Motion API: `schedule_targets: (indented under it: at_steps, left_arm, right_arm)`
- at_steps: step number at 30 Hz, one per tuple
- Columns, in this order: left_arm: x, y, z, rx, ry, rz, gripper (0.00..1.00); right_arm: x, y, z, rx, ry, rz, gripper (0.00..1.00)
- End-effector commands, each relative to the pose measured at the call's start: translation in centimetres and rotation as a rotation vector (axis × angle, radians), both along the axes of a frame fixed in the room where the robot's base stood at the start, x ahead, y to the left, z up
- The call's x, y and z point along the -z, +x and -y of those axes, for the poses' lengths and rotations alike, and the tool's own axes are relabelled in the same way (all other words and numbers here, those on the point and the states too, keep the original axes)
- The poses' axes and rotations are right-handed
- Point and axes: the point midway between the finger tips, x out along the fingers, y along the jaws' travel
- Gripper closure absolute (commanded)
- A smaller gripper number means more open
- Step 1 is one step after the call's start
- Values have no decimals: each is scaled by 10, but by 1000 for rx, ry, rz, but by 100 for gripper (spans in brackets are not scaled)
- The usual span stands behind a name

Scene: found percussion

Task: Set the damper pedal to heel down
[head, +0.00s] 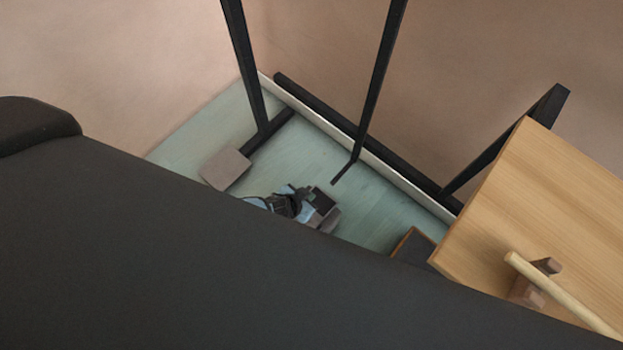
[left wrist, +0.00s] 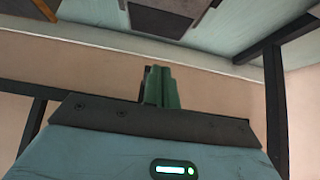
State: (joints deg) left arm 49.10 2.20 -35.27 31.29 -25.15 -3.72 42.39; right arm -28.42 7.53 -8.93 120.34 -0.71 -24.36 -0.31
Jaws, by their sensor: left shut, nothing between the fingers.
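What looks like the damper pedal (head: 324,199) is a small dark plate with grey-brown parts beside it, low on the pale green floor in the head view. My left gripper (head: 300,206) is right beside it and partly covers it. In the left wrist view, a dark plate with a grey-brown part, probably the same pedal (left wrist: 158,20), shows at the top. The gripper's green fingers (left wrist: 160,88) are together there, with nothing between them, and show apart from the plate in the picture. The pedal's tilt cannot be told. My right gripper is not in view.
A black frame (head: 375,85) with upright posts stands by the wall. A grey-brown block (head: 225,168) is at its left foot. A wooden table (head: 560,190) with a pale stick (head: 560,290) is at the right. A dark brown-edged box (head: 412,245) lies low beside it.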

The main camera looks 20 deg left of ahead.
Motion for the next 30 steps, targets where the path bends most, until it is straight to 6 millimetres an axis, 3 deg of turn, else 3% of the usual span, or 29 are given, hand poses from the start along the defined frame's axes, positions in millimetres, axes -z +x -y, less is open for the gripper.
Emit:
schedule_targets:
  at_steps: [1, 6, 12, 30]
  left_arm:
    - [-11, -2, -1, -1, 0, 3, 100]
    - [-27, -13, -5, 1, 0, 3, 100]
    - [-39, -23, -8, -1, -2, 3, 100]
    - [-42, -28, -10, 1, -1, 0, 100]
  right_arm:
    - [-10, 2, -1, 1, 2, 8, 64]
    - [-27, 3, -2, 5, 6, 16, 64]
    - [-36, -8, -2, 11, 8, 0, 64]
    - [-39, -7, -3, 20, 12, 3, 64]
